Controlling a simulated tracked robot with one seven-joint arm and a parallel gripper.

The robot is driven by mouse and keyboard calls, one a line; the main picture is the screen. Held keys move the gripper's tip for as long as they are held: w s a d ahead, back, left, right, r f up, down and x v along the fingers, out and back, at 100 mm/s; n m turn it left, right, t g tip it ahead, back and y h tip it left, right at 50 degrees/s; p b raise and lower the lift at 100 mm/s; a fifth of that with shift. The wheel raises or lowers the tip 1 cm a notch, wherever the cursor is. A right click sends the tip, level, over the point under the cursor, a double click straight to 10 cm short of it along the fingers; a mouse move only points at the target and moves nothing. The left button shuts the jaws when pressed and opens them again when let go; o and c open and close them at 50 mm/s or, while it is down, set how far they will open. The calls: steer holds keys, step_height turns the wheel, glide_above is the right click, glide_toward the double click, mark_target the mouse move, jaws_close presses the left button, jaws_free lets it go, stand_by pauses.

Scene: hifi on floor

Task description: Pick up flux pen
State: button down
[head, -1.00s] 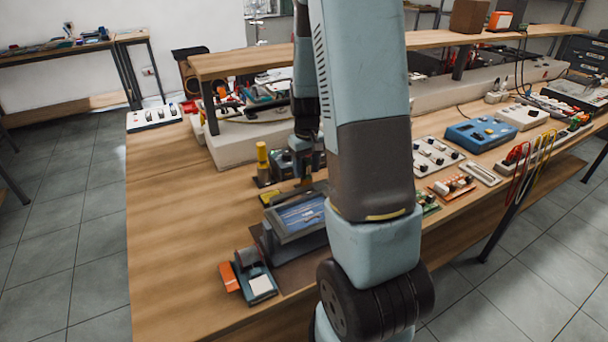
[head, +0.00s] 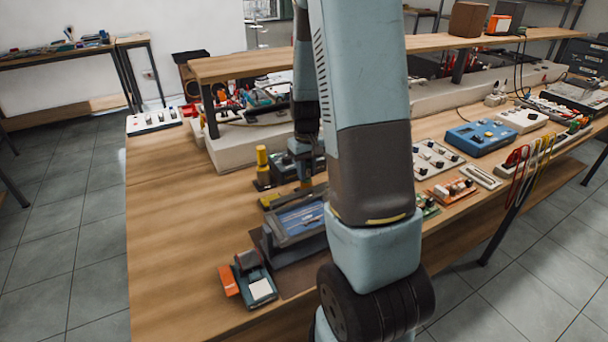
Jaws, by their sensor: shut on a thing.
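My gripper (head: 303,181) points down over the back edge of a dark tray (head: 274,243) with a blue inner panel, near the middle of the wooden bench. Its fingers are small in view and partly hidden by my own arm. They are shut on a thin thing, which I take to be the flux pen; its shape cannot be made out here. I cannot tell whether it is clear of the tray.
A yellow-topped post (head: 262,160) stands just left of my gripper. An orange and teal device (head: 252,280) sits at the bench's front. A blue instrument box (head: 481,136) and boards are at right. A raised shelf (head: 230,65) runs behind.

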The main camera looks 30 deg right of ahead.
step_height(320, 180, up, 10)
steer(key=shift+f, duration=0.1)
stand_by(0.4)
